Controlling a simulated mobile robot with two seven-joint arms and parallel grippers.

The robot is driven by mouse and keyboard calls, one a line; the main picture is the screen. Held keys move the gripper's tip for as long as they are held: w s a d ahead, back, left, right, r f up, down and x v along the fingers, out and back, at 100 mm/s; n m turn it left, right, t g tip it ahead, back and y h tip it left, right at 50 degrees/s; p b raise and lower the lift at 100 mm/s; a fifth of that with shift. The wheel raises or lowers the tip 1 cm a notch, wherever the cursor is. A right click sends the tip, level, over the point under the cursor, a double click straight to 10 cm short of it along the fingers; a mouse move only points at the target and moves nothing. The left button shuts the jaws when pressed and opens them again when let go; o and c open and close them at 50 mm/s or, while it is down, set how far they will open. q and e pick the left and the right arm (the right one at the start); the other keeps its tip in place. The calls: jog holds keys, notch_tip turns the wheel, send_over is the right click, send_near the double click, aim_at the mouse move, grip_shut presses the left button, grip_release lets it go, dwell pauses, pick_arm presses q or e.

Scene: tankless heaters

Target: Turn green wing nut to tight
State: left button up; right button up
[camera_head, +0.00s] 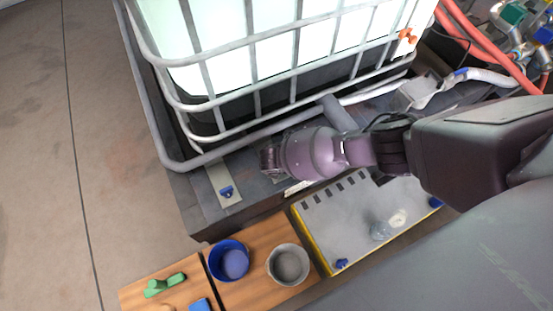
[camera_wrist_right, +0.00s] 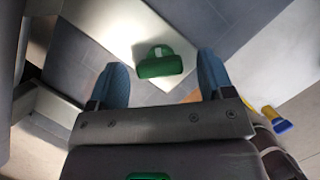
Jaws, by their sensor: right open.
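A green wing nut (camera_wrist_right: 160,62) sits on a pale plate in the right wrist view. My right gripper (camera_wrist_right: 162,76) is open, with one blue finger on each side of the green wing nut. Both fingers appear apart from it, with a gap on each side. In the head view my right arm comes in from the right, and the right gripper (camera_head: 270,158) is beside the caged tank's base. The green wing nut is hidden there behind the gripper and wrist. My left gripper is not in view.
A caged white tank (camera_head: 250,75) stands close above my gripper. Blue wing nuts sit on a plate (camera_head: 227,192) and on the yellow-edged panel (camera_head: 330,215).

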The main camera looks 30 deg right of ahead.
jog(key=shift+w, duration=0.1)
jog(key=shift+f, duration=0.1)
jog(key=c, duration=0.9)
jog(key=shift+m, duration=0.3)
